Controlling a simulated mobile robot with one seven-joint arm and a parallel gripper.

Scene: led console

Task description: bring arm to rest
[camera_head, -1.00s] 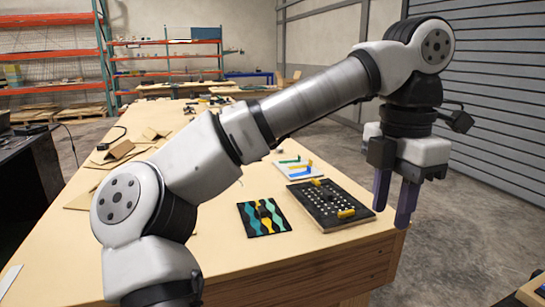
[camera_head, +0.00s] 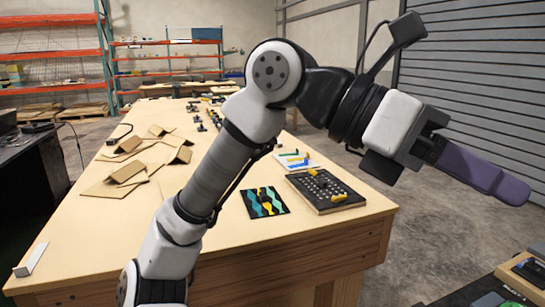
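My gripper (camera_head: 492,178) is in the air off the right side of the wooden table (camera_head: 270,243). Its purple fingers point right and slightly down, and they overlap in this view, so the gap between them cannot be judged. Nothing shows held at the fingertips. The arm rises from the bottom left, bends at an upper joint and reaches to the right. The black console board (camera_head: 326,190) with white dots and yellow pieces lies on the table, left of and below the gripper.
A black panel with teal and yellow wavy shapes (camera_head: 264,203) and a white board with coloured strips (camera_head: 296,161) lie near the console board. Folded cardboard pieces (camera_head: 127,174) lie at left. Another work surface (camera_head: 512,275) is at the lower right. Open floor lies between it and the table.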

